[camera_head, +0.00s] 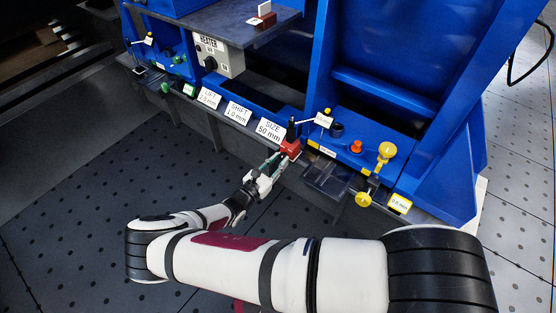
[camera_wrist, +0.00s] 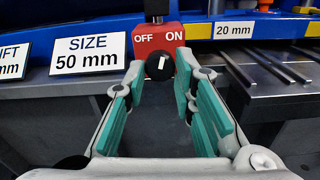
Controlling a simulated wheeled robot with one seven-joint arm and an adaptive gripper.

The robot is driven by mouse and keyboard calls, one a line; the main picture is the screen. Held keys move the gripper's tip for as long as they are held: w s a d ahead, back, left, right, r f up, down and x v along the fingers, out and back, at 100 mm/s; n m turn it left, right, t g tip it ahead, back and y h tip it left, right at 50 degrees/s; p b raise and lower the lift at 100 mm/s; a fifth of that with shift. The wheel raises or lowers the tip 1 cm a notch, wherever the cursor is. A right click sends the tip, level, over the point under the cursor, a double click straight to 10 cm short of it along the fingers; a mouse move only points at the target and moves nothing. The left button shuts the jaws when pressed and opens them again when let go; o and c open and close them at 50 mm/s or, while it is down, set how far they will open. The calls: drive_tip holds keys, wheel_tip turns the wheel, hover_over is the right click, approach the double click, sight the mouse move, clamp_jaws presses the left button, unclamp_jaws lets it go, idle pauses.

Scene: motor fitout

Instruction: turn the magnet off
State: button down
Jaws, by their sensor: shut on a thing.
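The magnet is a red block (camera_wrist: 171,32) with a black post on top, marked OFF on the left and ON on the right in the wrist view. It also shows in the head view (camera_head: 290,148) at the bench's front edge. Its round black knob (camera_wrist: 160,66) bears a short white line, tilted with its upper end to the left, toward the OFF side. My gripper (camera_wrist: 157,74) has its green-padded fingers on either side of the knob and is shut on it. In the head view my gripper (camera_head: 278,160) reaches the block from the front; the knob is hidden there.
A "SIZE 50 mm" sign (camera_wrist: 88,53) stands left of the block, and a "20 mm" label (camera_wrist: 234,30) is on the right. Grey metal bars (camera_wrist: 272,68) lie to the right. A yellow knob (camera_head: 386,150) and a heater box (camera_head: 218,56) are farther along the blue bench.

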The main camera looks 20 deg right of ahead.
drive_tip(key=m+p, duration=0.1)
drive_tip(key=m, duration=0.3)
drive_tip(key=shift+m, duration=0.4)
idle(0.4)
drive_tip(key=c, duration=1.3)
unclamp_jaws()
drive_tip(key=shift+c, duration=0.2)
drive_tip(key=v, duration=1.2)
